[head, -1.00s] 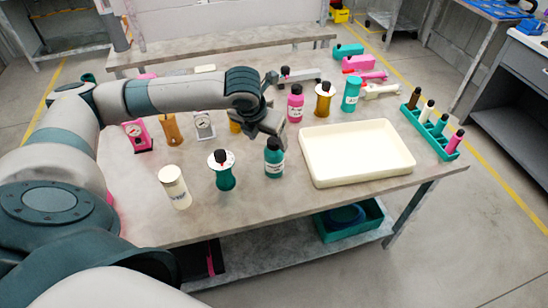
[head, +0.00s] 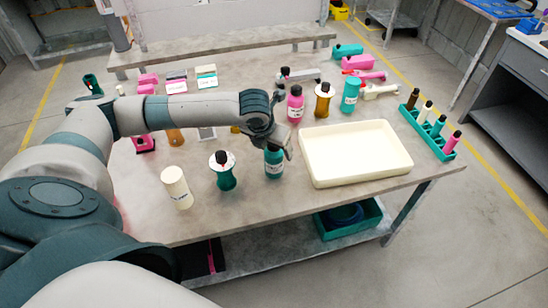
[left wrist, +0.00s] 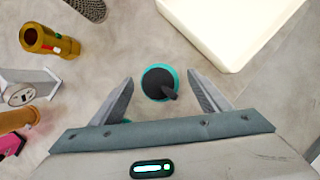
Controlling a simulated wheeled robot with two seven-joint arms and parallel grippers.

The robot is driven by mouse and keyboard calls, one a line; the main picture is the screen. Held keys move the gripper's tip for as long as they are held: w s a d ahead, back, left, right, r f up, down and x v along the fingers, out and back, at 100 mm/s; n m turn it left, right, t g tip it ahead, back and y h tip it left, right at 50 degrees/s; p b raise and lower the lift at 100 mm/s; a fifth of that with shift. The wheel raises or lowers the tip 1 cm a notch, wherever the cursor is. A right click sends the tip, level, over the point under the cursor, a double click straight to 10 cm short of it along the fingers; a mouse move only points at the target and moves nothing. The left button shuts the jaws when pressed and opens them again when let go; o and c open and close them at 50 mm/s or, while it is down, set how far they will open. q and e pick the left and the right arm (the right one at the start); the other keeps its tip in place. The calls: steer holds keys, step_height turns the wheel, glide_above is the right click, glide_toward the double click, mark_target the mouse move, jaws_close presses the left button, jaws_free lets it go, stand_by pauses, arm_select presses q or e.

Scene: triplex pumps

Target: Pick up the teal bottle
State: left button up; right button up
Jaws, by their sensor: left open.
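A teal bottle (head: 274,165) with a white label stands upright on the table, left of the cream tray. My left gripper (head: 277,147) is right over it and hides its top in the head view. In the left wrist view, the teal bottle (left wrist: 160,86) shows from above with its black pump cap. The left gripper (left wrist: 160,76) is open, one finger on each side of the bottle, with gaps showing on both sides. Another teal bottle (head: 350,95) stands at the back right. My right gripper is not in view.
The cream tray (head: 409,163) lies close to the right. A green flask (head: 225,178) with a white disc and a cream cylinder (head: 176,188) stand to the left. Pink (head: 295,105) and amber (head: 324,98) bottles stand behind. The front table strip is clear.

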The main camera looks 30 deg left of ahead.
arm_select(q)
steer(key=shift+w+a+f, duration=0.1)
steer(key=shift+w+f, duration=0.15)
steer(key=shift+f, duration=0.45)
steer(key=shift+r, duration=0.1)
jaws_close()
steer(key=shift+r, duration=0.1)
steer(key=shift+w+r, duration=0.1)
steer(key=shift+r, duration=0.4)
step_height(320, 180, up, 2)
steer(key=shift+r+b, duration=0.15)
steer(key=shift+b, duration=0.55)
steer(key=w+d+r+b, duration=0.2)
steer(key=d+r, duration=0.5)
steer(key=d, duration=0.4)
steer(key=shift+d+r+b, duration=0.25)
steer(key=shift+b, duration=0.2)
